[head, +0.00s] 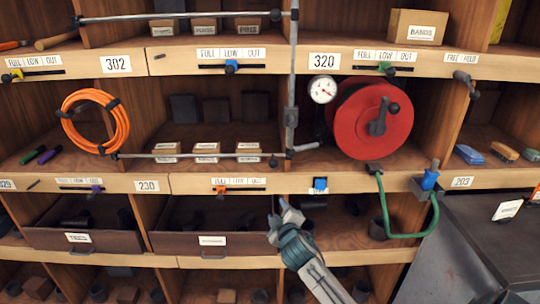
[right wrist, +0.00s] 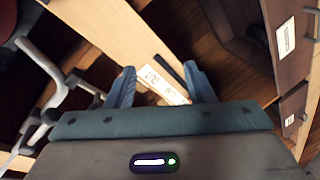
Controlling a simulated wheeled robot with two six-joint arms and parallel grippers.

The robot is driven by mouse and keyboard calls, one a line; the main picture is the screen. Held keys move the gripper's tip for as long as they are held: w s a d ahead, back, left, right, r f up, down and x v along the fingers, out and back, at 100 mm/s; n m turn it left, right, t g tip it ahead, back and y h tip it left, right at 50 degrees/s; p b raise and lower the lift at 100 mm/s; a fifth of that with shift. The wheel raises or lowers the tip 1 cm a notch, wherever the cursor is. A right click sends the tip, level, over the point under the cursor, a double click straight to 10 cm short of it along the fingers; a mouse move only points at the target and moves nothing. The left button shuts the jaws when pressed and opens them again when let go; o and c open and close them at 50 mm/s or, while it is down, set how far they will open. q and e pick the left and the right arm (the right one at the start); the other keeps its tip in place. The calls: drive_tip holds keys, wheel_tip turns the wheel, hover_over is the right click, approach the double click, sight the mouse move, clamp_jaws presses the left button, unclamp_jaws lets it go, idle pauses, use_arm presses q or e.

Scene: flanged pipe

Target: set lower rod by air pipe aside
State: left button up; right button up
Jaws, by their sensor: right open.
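The lower rod (head: 200,156) is a thin grey bar lying level across the front of the middle bay, before several small labelled boxes. Its right end meets the upright grey pipe (head: 292,80), which I take as the air pipe; I cannot tell if they touch. My right gripper (head: 287,208) is below and apart from the rod's right end, in front of the lower shelf edge. In the right wrist view its two blue-grey fingers (right wrist: 160,86) are apart with nothing held between them. Grey piping (right wrist: 45,70) shows at the left there. My left gripper is out of view.
An upper rod (head: 190,16) crosses the bay above. A red hose reel (head: 372,120) and a gauge (head: 323,90) are right of the pipe. An orange coil (head: 95,121) hangs left. Drawers (head: 210,232) lie below; a dark cabinet (head: 490,262) stands lower right.

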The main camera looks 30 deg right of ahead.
drive_tip(key=t, duration=0.2)
approach(272, 161)
wheel_tip(272, 161, down, 4)
drive_tip(key=w, duration=0.2)
wheel_tip(272, 161, up, 2)
drive_tip(key=d+p, duration=0.1)
drive_tip(key=shift+h, duration=0.4)
drive_tip(key=p+x, duration=0.1)
drive_tip(key=x, duration=0.2)
drive_tip(key=p+x, duration=0.1)
drive_tip(key=x, duration=0.2)
drive_tip(key=p+x, duration=0.1)
drive_tip(key=x, duration=0.2)
drive_tip(key=shift+w+r, duration=0.15)
drive_tip(key=shift+r, duration=0.15)
drive_tip(key=shift+w+d, duration=0.15)
drive_tip(key=shift+w, duration=0.3)
drive_tip(key=shift+f, duration=0.1)
drive_tip(key=c, duration=1)
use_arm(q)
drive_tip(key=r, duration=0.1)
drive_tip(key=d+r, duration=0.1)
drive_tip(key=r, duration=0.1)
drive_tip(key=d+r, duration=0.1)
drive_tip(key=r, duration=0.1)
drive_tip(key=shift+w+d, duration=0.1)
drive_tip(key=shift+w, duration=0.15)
use_arm(e)
clamp_jaws()
